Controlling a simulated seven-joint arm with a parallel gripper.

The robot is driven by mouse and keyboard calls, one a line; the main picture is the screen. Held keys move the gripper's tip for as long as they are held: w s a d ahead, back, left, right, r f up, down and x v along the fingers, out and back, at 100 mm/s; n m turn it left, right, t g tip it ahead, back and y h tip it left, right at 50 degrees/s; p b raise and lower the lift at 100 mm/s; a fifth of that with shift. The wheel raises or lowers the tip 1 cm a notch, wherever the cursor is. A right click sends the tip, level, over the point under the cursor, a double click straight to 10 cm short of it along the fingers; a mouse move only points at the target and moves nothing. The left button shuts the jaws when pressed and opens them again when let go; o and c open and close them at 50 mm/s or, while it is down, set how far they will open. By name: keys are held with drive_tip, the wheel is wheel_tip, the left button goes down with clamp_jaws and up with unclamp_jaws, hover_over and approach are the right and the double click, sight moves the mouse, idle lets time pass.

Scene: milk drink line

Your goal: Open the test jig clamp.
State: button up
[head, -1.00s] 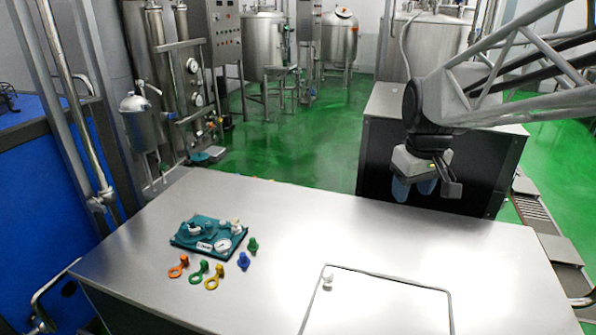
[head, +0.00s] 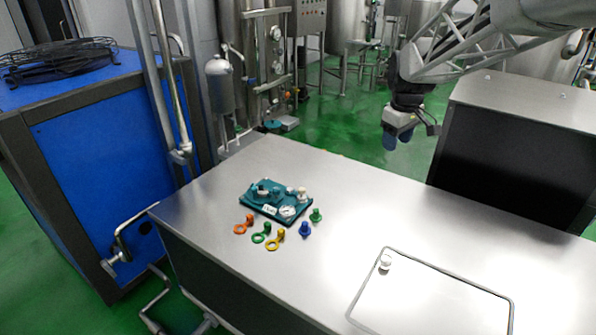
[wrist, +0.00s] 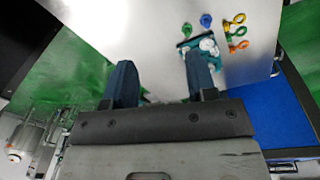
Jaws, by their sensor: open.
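The test jig is a teal block (head: 258,209) with light knobs and a round white gauge. It lies on the steel table (head: 215,222), left of centre in the head view. The jig also shows in the wrist view (wrist: 186,46), small and partly hidden behind a finger. I cannot make out the clamp's position at this size. My gripper (head: 397,140) hangs beyond the table's far edge, to the right of the jig and well apart from it. Its two blue fingers are spread and empty in the wrist view (wrist: 160,82).
Orange, green and yellow ring tags (head: 273,244), a blue plug (head: 305,229) and a green plug (head: 316,215) lie just in front and right of the jig. A framed panel with a white knob (head: 384,262) is at the right. The middle of the table is clear.

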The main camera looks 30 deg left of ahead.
drive_tip(key=w+a+f+n, duration=0.1)
drive_tip(key=w+a+f, duration=0.15)
drive_tip(key=a, duration=0.35)
drive_tip(key=w+a+f+n, duration=0.1)
drive_tip(key=a+f+n, duration=0.15)
drive_tip(key=a, duration=0.35)
drive_tip(key=n+g, duration=0.1)
drive_tip(key=n, duration=0.7)
hover_over(254, 188)
drive_tip(key=shift+h, duration=0.3)
drive_tip(key=f, duration=2.3)
drive_tip(key=shift+w+d+f, duration=0.15)
drive_tip(key=shift+d+f, duration=0.1)
drive_tip(key=shift+f, duration=0.05)
drive_tip(key=shift+a+f, duration=0.2)
drive_tip(key=shift+a, duration=0.05)
drive_tip(key=shift+f, duration=0.15)
drive_tip(key=shift+f, duration=3.75)
clamp_jaws()
